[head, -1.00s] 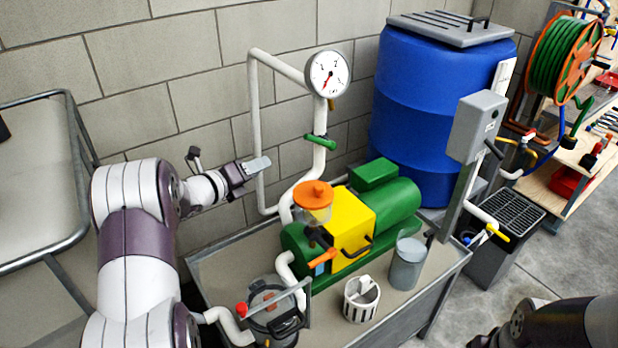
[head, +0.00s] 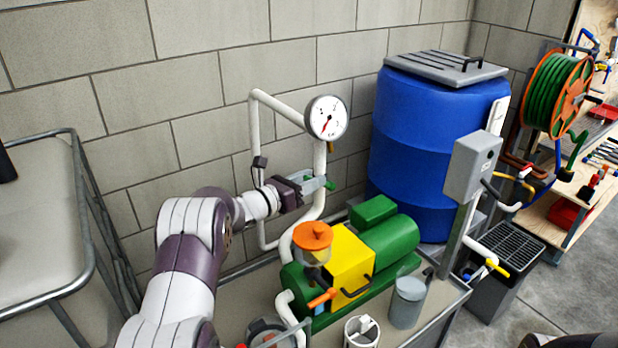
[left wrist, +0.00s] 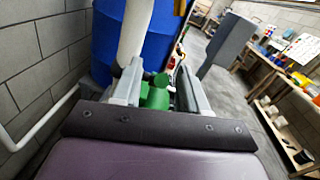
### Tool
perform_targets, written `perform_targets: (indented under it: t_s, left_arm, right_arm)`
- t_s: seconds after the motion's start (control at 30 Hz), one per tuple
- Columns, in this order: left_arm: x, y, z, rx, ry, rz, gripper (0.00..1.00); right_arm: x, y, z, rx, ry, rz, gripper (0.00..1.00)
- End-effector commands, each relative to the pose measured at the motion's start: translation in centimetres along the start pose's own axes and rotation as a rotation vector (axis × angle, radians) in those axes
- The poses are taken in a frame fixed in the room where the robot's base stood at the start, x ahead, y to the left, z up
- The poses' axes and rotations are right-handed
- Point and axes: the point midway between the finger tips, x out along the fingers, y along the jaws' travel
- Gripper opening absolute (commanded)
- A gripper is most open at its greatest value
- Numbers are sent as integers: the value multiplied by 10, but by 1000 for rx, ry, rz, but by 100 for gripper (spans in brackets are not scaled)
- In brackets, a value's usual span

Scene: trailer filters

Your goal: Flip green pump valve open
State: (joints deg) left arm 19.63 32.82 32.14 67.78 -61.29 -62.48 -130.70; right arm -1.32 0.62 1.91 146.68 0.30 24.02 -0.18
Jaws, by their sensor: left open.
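The green valve handle (head: 330,184) sits on the white vertical pipe (head: 320,160) below the round pressure gauge (head: 327,117). My left gripper (head: 318,187) is at the handle in the head view and partly hides it. My right gripper is not in view.
A blue barrel (head: 430,150) with a grey lid stands behind the pump. A grey control box (head: 471,165) is on a post at right. An orange-lidded filter bowl (head: 312,238), a grey cup (head: 407,303) and a white basket (head: 361,330) are on the cart. A block wall is behind.

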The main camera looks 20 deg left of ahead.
Motion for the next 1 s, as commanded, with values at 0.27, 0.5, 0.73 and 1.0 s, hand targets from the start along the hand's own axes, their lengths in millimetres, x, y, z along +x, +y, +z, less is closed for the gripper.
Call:
perform_targets:
  t_s: [0.27, 0.5, 0.73, 1.0]
  left_arm:
    - [2, 0, 0, 1, -1, 0, 36]
    - [2, 0, 0, 0, -1, 0, 0]
    - [3, -1, 4, 5, 30, 5, 0]
    - [12, -4, 20, 25, 183, 30, 0]
  right_arm:
    - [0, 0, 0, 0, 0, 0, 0]
    - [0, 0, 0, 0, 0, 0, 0]
    - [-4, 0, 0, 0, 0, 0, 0]
    - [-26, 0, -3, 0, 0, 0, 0]
